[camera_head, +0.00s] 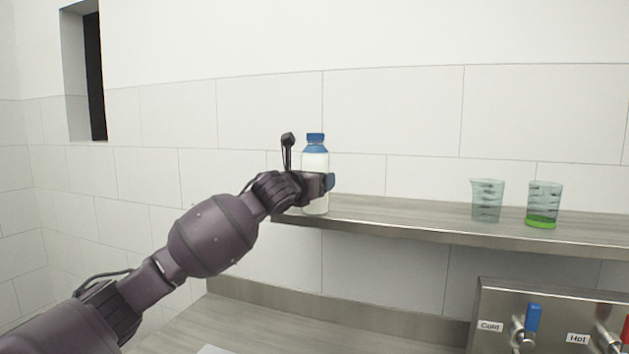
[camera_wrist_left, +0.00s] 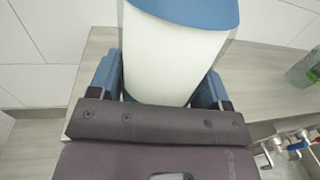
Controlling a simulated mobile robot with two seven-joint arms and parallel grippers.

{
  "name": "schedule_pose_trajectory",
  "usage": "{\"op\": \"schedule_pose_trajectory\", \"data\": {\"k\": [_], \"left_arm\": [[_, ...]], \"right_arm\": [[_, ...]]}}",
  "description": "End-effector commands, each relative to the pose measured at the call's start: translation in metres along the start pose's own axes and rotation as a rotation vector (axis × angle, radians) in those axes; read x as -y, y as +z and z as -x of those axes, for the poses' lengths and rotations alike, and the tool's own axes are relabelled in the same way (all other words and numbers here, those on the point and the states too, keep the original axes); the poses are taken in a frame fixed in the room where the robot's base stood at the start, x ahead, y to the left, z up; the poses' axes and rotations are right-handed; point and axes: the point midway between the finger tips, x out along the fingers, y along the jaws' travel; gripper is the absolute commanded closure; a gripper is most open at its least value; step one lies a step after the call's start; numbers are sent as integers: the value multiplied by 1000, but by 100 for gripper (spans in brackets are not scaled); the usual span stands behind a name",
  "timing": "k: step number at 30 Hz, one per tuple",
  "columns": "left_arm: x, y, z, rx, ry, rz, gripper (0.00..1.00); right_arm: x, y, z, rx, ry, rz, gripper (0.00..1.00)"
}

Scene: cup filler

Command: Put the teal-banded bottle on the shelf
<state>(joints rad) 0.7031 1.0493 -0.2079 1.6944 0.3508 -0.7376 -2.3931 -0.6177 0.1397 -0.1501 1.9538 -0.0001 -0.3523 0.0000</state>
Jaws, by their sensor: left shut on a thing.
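A white bottle (camera_head: 315,162) with a blue cap and blue shoulder stands upright at the left end of the shelf (camera_head: 420,219) in the head view. My left gripper (camera_head: 320,183) is shut around the bottle's middle. The bottle's base is level with the shelf's left end; I cannot tell whether it touches the board. In the left wrist view the bottle (camera_wrist_left: 175,55) fills the space between the blue fingers of my left gripper (camera_wrist_left: 163,85), with shelf surface on both sides.
Two clear measuring cups stand on the shelf to the right, one empty-looking (camera_head: 487,201) and one with green liquid (camera_head: 542,206). Below is a metal dispenser panel (camera_head: 495,300) with cold and hot taps. The shelf between bottle and cups is clear. A tiled wall is behind.

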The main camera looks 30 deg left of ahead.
Motion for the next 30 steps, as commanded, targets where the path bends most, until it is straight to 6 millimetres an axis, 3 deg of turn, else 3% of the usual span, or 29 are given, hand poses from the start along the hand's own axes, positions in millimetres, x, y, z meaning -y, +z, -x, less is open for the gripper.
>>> {"op": "schedule_pose_trajectory", "data": {"k": [4, 5, 9, 20, 25, 30], "left_arm": [[0, 0, 0, 2, 0, 0, 76], [0, -2, 0, -1, 0, 1, 27], [0, -2, 0, -1, 0, 1, 6], [0, 0, 0, 0, 0, 1, 4], [-1, -1, 17, -1, 2, -3, 4], [-1, -2, 47, -1, 2, -4, 4]], "right_arm": [[0, 0, 0, 1, 0, 0, 33], [0, 0, 0, 1, 0, 0, 33], [0, 0, 0, 1, 0, 0, 33], [0, 0, 0, 0, 0, 0, 33], [0, 3, -3, -3, 0, 1, 33], [1, 4, -6, -11, 0, 1, 33]]}}
